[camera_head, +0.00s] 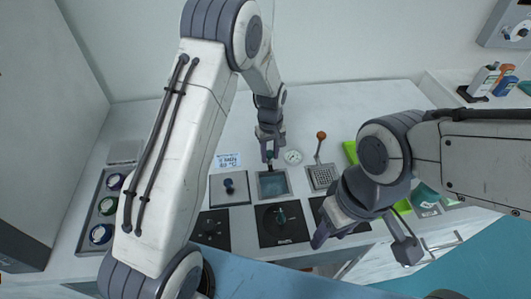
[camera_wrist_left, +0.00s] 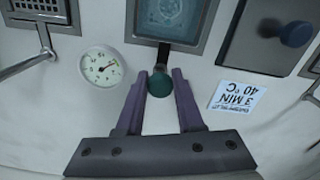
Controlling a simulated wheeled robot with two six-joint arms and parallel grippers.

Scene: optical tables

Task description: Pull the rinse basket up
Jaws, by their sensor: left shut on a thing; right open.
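The rinse basket (camera_wrist_left: 172,14) sits in a square steel-rimmed basin (camera_head: 272,184) of blue-green liquid; its mesh shows faintly in the left wrist view. A dark handle (camera_wrist_left: 163,55) runs from the basin's edge to a dark green round knob (camera_wrist_left: 160,84). My left gripper (camera_head: 269,155) is above the basin's far edge. In the left wrist view its purple fingers (camera_wrist_left: 160,88) are shut on the green knob. My right gripper (camera_head: 362,243) is open and empty at the right, over the front of the bench.
A lidded tank (camera_head: 229,188) with a blue knob stands left of the basin. A grated well (camera_head: 322,177) with an orange-knobbed lever (camera_head: 320,136) is on the right. A round dial (camera_wrist_left: 101,67) and a label card (camera_wrist_left: 237,100) flank the handle. Jars (camera_head: 101,234) stand far left.

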